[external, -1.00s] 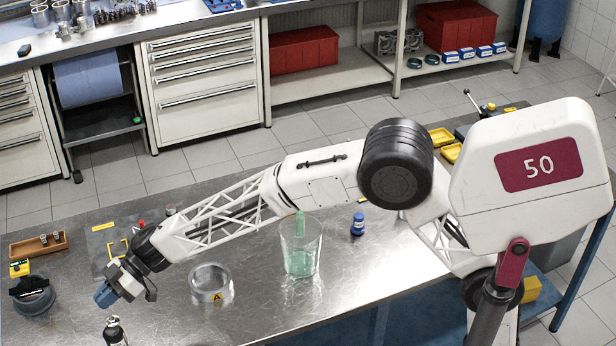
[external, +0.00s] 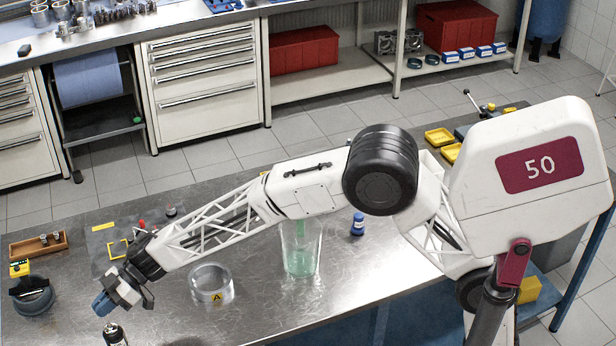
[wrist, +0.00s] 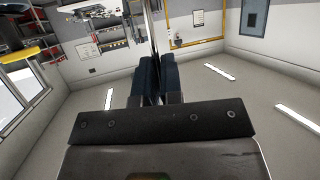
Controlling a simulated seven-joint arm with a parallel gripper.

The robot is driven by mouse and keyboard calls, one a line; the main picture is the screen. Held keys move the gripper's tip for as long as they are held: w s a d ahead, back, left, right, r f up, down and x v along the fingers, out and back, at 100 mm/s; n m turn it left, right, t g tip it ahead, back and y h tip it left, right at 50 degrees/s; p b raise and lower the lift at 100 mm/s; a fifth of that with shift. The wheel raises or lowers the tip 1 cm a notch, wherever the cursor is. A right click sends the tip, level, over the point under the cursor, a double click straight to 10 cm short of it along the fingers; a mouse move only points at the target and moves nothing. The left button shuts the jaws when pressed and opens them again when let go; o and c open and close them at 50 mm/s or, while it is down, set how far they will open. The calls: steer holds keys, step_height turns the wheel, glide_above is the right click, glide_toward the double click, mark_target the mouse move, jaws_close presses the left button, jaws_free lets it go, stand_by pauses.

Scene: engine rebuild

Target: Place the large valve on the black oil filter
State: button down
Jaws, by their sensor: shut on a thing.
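My gripper (external: 104,304), with blue fingers, is at the lower left of the external view, above the bench and left of a glass dish. In the wrist view its fingers (wrist: 153,78) are shut on a thin, shiny upright piece, apparently the large valve (wrist: 154,35). Only a narrow strip of it shows, and I cannot make out the valve in the external view. A dark round object with a black top (external: 33,297), possibly the black oil filter, stands on the bench left of my gripper, apart from it.
A black bottle (external: 114,336) stands near the front edge, close to my gripper. The glass dish (external: 211,284), a glass beaker (external: 301,250) and a blue bottle (external: 357,225) stand to the right. A wooden rack (external: 38,245) is at the left. The bench between dish and beaker is clear.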

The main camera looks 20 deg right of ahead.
steer(key=shift+f, duration=0.2)
steer(key=c, duration=1.7)
jaws_free()
steer(key=o, duration=0.4)
steer(key=shift+r, duration=0.15)
steer(key=v, duration=1.2)
